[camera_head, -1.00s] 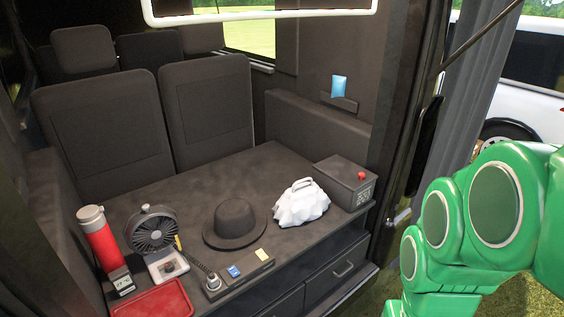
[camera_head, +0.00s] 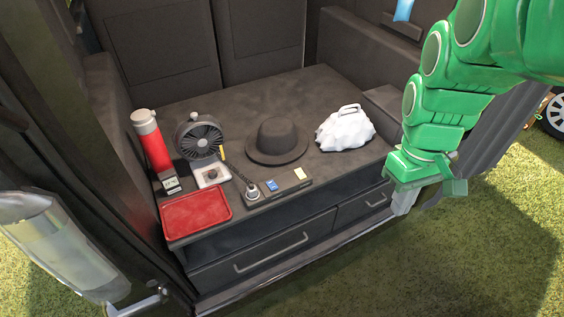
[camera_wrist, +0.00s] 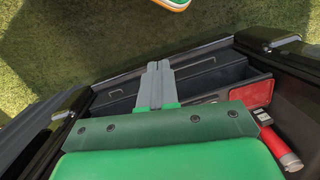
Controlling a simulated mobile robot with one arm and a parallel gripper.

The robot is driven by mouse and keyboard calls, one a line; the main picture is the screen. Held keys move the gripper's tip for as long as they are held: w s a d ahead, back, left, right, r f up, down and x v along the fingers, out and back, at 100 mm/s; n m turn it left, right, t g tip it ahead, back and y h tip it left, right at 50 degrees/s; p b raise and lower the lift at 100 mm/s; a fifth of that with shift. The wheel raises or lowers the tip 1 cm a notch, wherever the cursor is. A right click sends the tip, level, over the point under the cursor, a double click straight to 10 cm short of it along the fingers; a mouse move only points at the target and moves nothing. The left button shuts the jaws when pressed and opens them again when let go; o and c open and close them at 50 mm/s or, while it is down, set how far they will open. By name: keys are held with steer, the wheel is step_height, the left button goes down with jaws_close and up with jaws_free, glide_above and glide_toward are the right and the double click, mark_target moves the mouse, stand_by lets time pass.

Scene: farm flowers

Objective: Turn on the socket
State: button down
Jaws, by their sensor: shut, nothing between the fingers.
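A dark socket strip (camera_head: 285,184) lies along the front edge of the counter. It has a blue switch (camera_head: 271,184) and a pale yellow one (camera_head: 299,174). A plug with a cord (camera_head: 251,192) stands at its left end. Whether the socket is on cannot be told. My gripper (camera_head: 403,204) points down in front of the counter's right side, to the right of the strip and apart from it. In the wrist view my gripper's fingers (camera_wrist: 158,66) are together and empty. I cannot make out the strip in the wrist view.
On the counter are a red tray (camera_head: 196,213), a red bottle (camera_head: 152,145), a fan (camera_head: 199,137), a black hat (camera_head: 278,143) and a white bag (camera_head: 345,130). Drawers (camera_head: 262,253) are below. My arm covers much of the dark box at right. Grass (camera_head: 480,250) in front is clear.

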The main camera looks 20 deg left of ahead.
steer(key=w+a+f+n, duration=0.2)
steer(key=w+a+n, duration=0.2)
steer(key=w+a, duration=0.3)
steer(key=n, duration=1.6)
glide_above(274, 188)
steer(key=w+a, duration=0.2)
step_height(274, 188, down, 17)
steer(key=shift+s+d+t+h, duration=0.15)
steer(key=shift+s+t+h, duration=0.05)
steer(key=shift+t+h, duration=0.1)
steer(key=shift+f, duration=0.1)
steer(key=f, duration=0.4)
steer(key=s+d+f, duration=0.1)
steer(key=f, duration=0.8)
steer(key=shift+s+d+f, duration=0.15)
steer(key=shift+f, duration=0.15)
